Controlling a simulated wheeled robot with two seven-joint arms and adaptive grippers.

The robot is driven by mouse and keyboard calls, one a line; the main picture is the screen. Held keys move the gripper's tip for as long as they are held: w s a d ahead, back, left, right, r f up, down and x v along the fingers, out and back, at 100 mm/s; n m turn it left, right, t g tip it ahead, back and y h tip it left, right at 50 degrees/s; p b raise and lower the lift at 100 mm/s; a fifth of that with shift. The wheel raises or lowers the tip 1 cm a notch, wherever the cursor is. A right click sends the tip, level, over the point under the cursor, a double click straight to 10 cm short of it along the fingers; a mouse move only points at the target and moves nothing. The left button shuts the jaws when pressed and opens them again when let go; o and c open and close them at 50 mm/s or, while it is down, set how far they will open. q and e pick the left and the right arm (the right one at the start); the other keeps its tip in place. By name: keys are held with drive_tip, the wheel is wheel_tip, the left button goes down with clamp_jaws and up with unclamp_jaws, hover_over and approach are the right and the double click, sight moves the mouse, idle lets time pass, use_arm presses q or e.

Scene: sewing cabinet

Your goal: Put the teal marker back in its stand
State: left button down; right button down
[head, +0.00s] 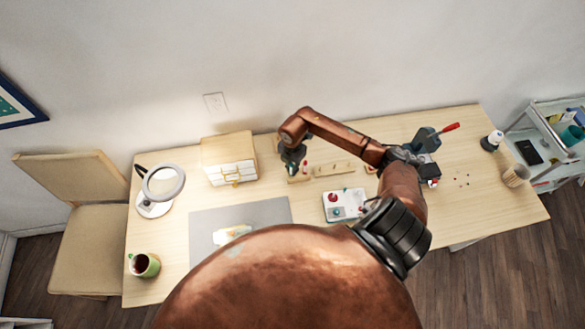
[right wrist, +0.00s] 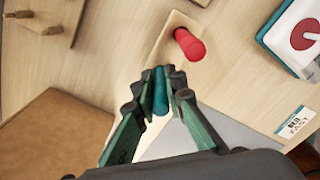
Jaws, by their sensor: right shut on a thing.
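My right gripper (head: 292,170) hangs over the back middle of the table, pointing down. In the right wrist view its fingers (right wrist: 160,88) are shut on the teal marker (right wrist: 160,98), whose end shows between them. The stand (right wrist: 157,52) is a small pale wooden block below the fingertips. A red marker (right wrist: 189,45) stands upright in it, apart from the teal one. In the head view the stand (head: 298,180) is partly behind the gripper, beside the red marker (head: 306,165). I cannot tell whether the teal marker touches the stand. My left gripper is not in view.
A small drawer cabinet (head: 229,152) stands left of the gripper. A white device with a red knob (head: 344,204) is in front to the right. A wooden peg rack (head: 334,169) lies beside the stand. A grey mat (head: 212,219) covers the front left.

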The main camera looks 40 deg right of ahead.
drive_tip(key=shift+f, duration=0.1)
idle(0.5)
drive_tip(key=c, duration=1.9)
unclamp_jaws()
wheel_tip(320, 180, up, 12)
drive_tip(key=shift+r, duration=0.1)
drive_tip(key=shift+s, duration=0.1)
